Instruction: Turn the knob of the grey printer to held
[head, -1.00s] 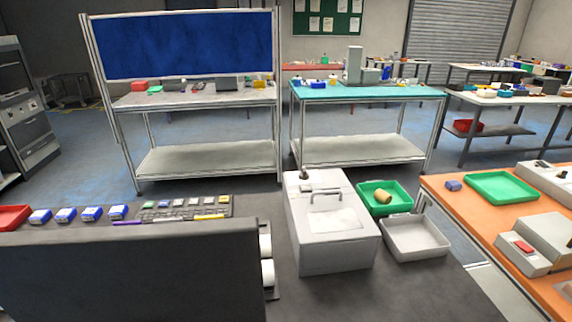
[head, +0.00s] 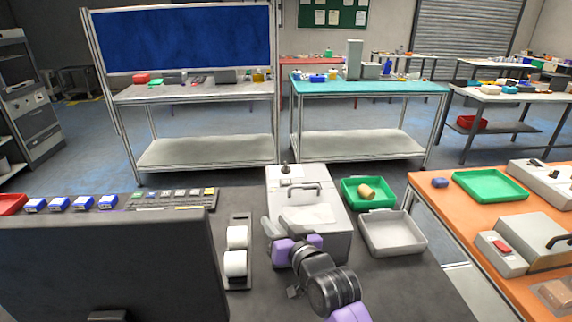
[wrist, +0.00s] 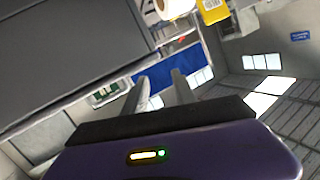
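The grey printer (head: 346,222) is a light grey box on the dark table, right of the middle in the head view. A small dark knob (head: 285,170) stands on its top near the far left corner. I cannot read its setting. My arm reaches up from the bottom of the head view and covers part of the printer's near face. My gripper (wrist: 158,82) shows in the wrist view with two grey fingers apart and nothing between them. It is not touching the knob as far as I can see.
A label-roll holder (head: 237,240) stands left of the printer, beside a large dark panel (head: 110,265). A grey tray (head: 421,246) and a green tray (head: 347,181) lie to the right. The printer's top carries a handle (head: 304,186).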

